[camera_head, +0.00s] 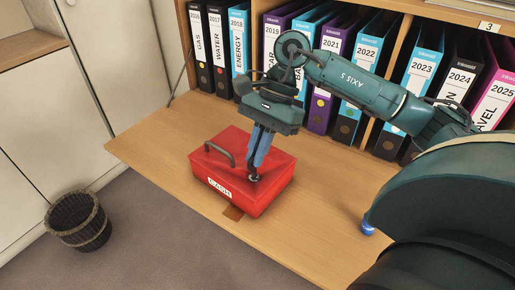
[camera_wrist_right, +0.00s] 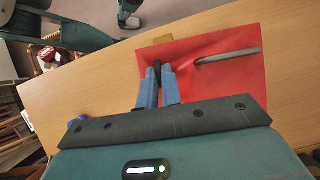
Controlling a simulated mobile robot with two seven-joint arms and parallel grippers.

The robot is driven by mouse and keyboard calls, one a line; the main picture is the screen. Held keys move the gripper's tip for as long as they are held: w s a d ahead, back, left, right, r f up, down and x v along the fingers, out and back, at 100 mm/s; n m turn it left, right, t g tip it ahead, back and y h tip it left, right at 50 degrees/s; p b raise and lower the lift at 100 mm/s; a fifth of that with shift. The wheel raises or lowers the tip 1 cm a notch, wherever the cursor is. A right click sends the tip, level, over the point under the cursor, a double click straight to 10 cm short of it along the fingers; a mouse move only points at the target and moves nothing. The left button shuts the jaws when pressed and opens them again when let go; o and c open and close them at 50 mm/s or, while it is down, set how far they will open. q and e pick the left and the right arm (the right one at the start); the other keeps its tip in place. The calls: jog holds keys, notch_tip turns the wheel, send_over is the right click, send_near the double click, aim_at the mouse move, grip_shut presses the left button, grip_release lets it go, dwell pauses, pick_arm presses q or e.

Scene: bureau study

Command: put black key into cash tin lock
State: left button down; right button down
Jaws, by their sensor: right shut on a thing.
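The red cash tin (camera_head: 275,186) stands closed on the wooden desk flap, with a grey handle (camera_head: 219,153) on its lid and a CASH label on its front. It also shows in the right wrist view (camera_wrist_right: 225,88). My right gripper (camera_head: 254,176) points down at the lid's front right part, its blue fingers shut on the black key. In the right wrist view the key (camera_wrist_right: 157,70) is a small dark shape between the fingertips (camera_wrist_right: 157,74). The fingers hide the lock, so I cannot tell whether the key is in it. My left gripper is not in view.
Several ring binders (camera_head: 240,45) stand in the shelf behind the tin. A small blue object (camera_head: 368,226) is on the flap at the right, close to my arm. A brown patch (camera_head: 233,213) lies at the tin's front. A basket (camera_head: 78,220) stands on the floor.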

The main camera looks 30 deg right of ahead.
jog(key=shift+f+b, duration=1.1)
jog(key=shift+b, duration=0.05)
dwell(0.4)
jog(key=c, duration=1.6)
grip_release()
jog(key=shift+o, duration=0.4)
jog(key=o, duration=0.5)
jog(key=shift+p+v, duration=1.85)
jog(key=shift+v, duration=2.15)
